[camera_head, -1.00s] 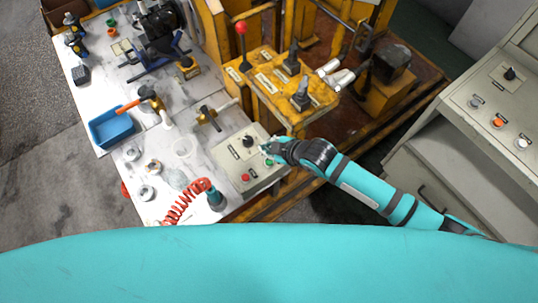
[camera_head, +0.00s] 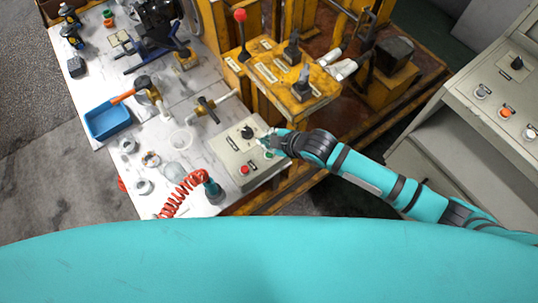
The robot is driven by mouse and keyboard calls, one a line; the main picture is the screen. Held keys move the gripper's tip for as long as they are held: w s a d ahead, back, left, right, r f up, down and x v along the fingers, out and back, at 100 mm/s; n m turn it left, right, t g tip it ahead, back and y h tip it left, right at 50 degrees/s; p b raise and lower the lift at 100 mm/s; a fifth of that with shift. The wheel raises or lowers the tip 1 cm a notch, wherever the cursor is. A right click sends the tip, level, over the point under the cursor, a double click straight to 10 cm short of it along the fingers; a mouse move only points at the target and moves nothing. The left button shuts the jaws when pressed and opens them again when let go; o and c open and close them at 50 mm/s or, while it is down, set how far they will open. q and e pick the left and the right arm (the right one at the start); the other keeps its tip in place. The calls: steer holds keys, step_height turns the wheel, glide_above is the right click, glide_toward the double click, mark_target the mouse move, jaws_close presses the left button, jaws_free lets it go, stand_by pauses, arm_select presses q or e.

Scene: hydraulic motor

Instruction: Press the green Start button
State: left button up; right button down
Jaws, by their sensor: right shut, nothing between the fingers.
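A grey control box (camera_head: 232,156) sits at the right edge of the white work table. It carries a black knob (camera_head: 248,131), a red button (camera_head: 244,169) and a green button (camera_head: 268,155). My right gripper (camera_head: 266,143) is shut and empty, with its fingertips over the box, right by the green button. The gripper partly covers that area, and I cannot tell whether it touches the button. My left gripper is not in view.
A yellow machine stand (camera_head: 285,80) with levers rises just behind the box. A red coiled hose (camera_head: 180,193), a blue tray (camera_head: 107,120) and a hammer (camera_head: 132,93) lie on the table. Another control console (camera_head: 492,100) stands at the right.

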steer(key=b, duration=0.3)
glide_above(268, 155)
step_height(268, 155, down, 4)
steer(key=shift+w+a+f, duration=0.1)
steer(key=shift+f, duration=0.1)
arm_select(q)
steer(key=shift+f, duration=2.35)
arm_select(e)
steer(key=shift+f, duration=0.55)
arm_select(q)
steer(key=shift+b, duration=0.3)
arm_select(e)
steer(key=shift+f, duration=0.15)
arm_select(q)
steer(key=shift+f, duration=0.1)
arm_select(e)
steer(key=shift+f, duration=0.3)
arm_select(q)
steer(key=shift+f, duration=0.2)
arm_select(e)
steer(key=shift+f, duration=0.4)
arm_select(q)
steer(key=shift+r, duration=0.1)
arm_select(e)
steer(key=shift+r, duration=0.1)
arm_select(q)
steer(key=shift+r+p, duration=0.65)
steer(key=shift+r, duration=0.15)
arm_select(e)
steer(key=shift+r, duration=0.75)
